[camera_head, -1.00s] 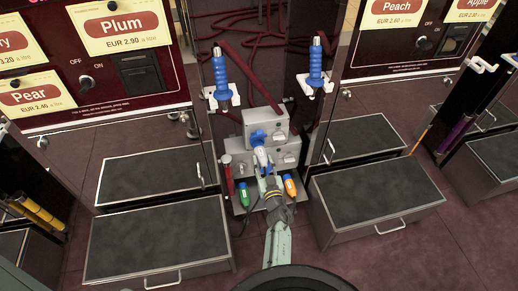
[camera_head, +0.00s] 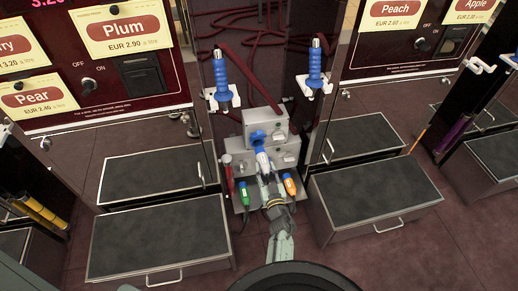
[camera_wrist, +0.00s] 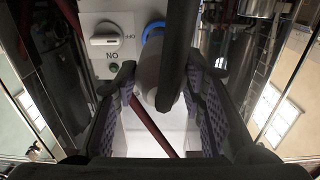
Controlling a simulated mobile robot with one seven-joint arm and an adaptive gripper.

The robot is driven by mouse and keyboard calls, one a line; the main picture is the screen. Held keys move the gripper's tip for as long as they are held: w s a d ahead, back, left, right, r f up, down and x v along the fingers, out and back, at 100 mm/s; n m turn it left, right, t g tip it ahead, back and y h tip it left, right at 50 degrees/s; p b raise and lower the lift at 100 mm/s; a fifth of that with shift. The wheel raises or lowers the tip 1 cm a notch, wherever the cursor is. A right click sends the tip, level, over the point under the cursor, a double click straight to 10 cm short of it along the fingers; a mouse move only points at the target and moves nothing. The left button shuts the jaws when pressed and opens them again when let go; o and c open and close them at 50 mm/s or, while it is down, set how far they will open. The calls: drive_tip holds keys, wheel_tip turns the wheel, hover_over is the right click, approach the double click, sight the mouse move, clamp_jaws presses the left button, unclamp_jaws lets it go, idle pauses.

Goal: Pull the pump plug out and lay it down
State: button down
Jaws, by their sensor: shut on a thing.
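The plug (camera_head: 263,160), pale with blue, is at the front of the grey socket box, just below a blue socket (camera_head: 257,138). My gripper (camera_head: 267,180) is shut around the plug from the front. In the wrist view the plug (camera_wrist: 149,72) is a pale cylinder between the two finger pads of my gripper (camera_wrist: 160,95), with a blue ring (camera_wrist: 153,29) beyond it. A dark bar or cable crosses in front of it. I cannot tell whether the plug is still seated in the socket.
The grey box (camera_head: 285,152) has switches; one knob (camera_wrist: 106,41) shows close by. Green (camera_head: 244,194) and orange (camera_head: 290,185) plugs lie low on either side. Blue-handled nozzles (camera_head: 221,82) hang above. Dark-topped steps (camera_head: 375,198) flank the pump.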

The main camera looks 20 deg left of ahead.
idle(0.6)
drive_tip(key=d+f+m+t+h+b, duration=0.1)
drive_tip(key=d+m+h, duration=0.2)
drive_tip(key=d, duration=0.7)
drive_tip(key=s+d+m+t+h+b, duration=0.1)
drive_tip(key=d+m+t+h, duration=0.1)
drive_tip(key=d+h, duration=0.5)
drive_tip(key=d+m, duration=0.1)
drive_tip(key=d, duration=0.2)
drive_tip(key=shift+d+f+m+b, duration=0.3)
drive_tip(key=shift+f+m+b, duration=0.05)
drive_tip(key=shift+m, duration=0.05)
